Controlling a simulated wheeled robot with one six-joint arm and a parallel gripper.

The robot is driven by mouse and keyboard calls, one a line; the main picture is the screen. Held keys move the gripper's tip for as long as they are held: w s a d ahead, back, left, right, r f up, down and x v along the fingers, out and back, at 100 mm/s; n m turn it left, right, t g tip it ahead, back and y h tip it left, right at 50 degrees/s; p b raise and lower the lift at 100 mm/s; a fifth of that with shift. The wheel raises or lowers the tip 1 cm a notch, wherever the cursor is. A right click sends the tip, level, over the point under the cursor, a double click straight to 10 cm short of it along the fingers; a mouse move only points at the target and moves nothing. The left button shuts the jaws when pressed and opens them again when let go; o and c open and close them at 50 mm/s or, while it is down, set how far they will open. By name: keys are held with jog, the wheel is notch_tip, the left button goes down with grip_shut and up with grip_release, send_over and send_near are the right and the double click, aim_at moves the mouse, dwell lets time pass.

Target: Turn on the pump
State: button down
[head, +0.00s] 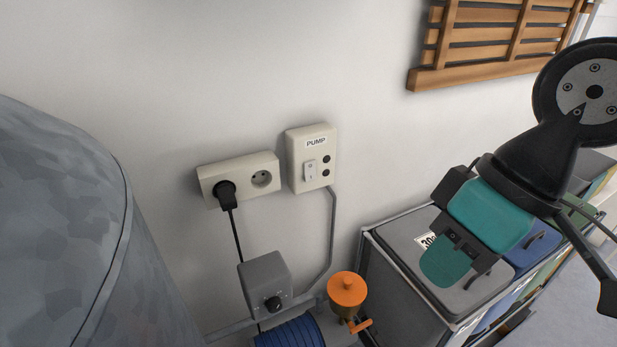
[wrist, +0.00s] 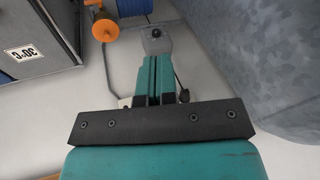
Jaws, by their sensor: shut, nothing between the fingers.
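The cream switch box labelled PUMP (head: 312,158) is fixed to the wall in the head view.
A double wall socket (head: 239,178) with a black plug is left of the switch box. A large grey tank (head: 60,230) fills the left. Lidded bins (head: 405,235) stand at the right, under a wooden slatted rack (head: 490,40). The wall before the switch box is clear.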

jog(key=shift+f, duration=0.1)
jog(key=w+a+f+n+t+y+b, duration=0.1)
jog(key=w+f+n+t+b, duration=0.4)
jog(key=b, duration=0.6)
jog(key=w+a+f+n+t+y+b, duration=0.1)
jog(key=w+a+f+n+t+b, duration=0.2)
jog(key=w+n+t+b, duration=0.7)
notch_tip(320, 180, down, 2)
jog(key=shift+w+a+f+n+b, duration=0.15)
jog(key=shift+w+n+b, duration=0.15)
jog(key=shift+w+b, duration=0.45)
jog(key=shift+w, duration=0.15)
